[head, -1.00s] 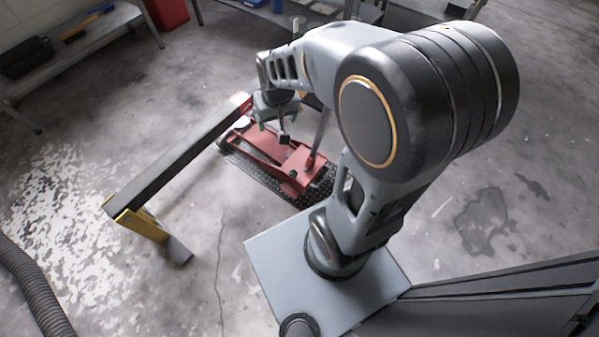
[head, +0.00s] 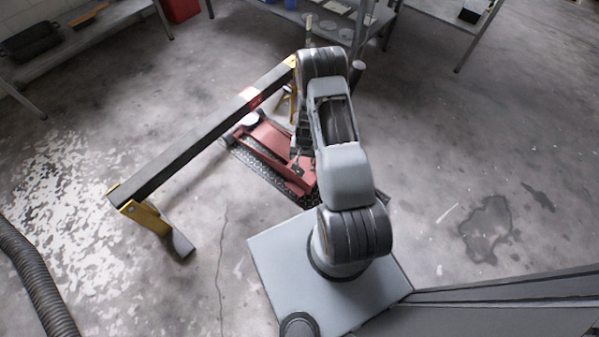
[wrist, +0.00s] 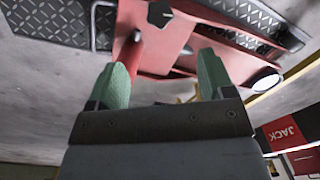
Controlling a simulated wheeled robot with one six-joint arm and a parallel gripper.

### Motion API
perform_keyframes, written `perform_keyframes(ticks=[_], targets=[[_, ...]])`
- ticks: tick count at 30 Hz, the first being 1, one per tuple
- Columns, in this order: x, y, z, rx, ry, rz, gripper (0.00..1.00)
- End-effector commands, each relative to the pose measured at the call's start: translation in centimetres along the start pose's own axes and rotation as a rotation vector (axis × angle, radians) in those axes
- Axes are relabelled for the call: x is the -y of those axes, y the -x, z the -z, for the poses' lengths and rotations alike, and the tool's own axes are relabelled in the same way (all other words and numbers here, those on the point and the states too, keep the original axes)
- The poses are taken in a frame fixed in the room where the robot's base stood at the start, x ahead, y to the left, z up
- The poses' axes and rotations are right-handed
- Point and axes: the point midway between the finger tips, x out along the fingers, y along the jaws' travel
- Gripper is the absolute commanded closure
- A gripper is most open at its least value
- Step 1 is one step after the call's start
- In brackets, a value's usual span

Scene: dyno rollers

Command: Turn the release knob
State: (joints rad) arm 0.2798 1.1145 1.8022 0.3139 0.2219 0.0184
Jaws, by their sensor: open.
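The red floor jack (head: 266,139) sits on a dark checker plate on the floor. In the wrist view its red body (wrist: 185,42) fills the upper middle. A small black faceted knob (wrist: 160,13) shows on it near the top edge; I cannot be sure it is the release knob. My gripper (wrist: 163,72) is open, with green fingers apart and nothing held. The fingers point toward the jack, short of the black knob in the picture. A red rounded part (wrist: 128,48) shows beside the left finger. In the head view my arm hides most of the gripper and part of the jack.
A long dark beam (head: 205,136) on yellow supports runs along the jack's left and far side. Shelves (head: 345,22) stand at the back. A red "JACK" sign (wrist: 287,133) shows at lower right of the wrist view. The floor right is clear.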

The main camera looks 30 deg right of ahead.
Motion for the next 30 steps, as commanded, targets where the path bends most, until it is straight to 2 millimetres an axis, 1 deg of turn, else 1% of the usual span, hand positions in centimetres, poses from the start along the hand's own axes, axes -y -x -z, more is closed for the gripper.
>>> perform_keyframes(ticks=[1,12,18,24,30], targets=[[-0.1,-1.0,0.0,0.001,-0.002,-0.001,0.25],[-0.1,-8.1,0.0,0.002,-0.001,0.000,0.25],[-0.1,-11.0,0.0,0.001,-0.001,0.001,0.25],[-0.1,-12.7,0.0,0.001,-0.001,0.001,0.25],[-0.1,-13.2,0.0,0.000,-0.001,0.001,0.25]])
